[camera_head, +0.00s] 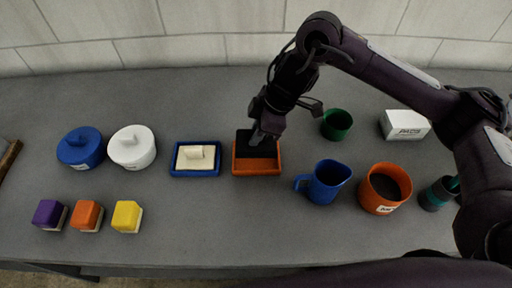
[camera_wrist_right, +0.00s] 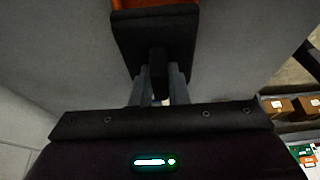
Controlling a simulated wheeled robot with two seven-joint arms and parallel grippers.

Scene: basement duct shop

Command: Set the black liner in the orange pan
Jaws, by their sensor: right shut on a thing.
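The orange pan (camera_head: 257,172) sits on the grey bench, right of a blue tray. The black liner (camera_head: 243,147) is over the far part of the pan, and the pan's near part shows bare orange. My right gripper (camera_head: 264,138) is above the pan, shut on the liner. In the right wrist view the fingers (camera_wrist_right: 159,82) close on the liner's upright black tab, with the liner plate (camera_wrist_right: 182,34) beyond. A strip of the orange pan (camera_wrist_right: 140,4) shows at the top edge there. I cannot tell whether the liner touches the pan. My left gripper is out of view.
A blue tray (camera_head: 196,173) with a cream handled insert stands close left of the pan. A blue jug (camera_head: 328,181), green cup (camera_head: 337,130) and orange container (camera_head: 371,196) are on the right. Lidded pots and coloured blocks are on the left. The bench before the pan is clear.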

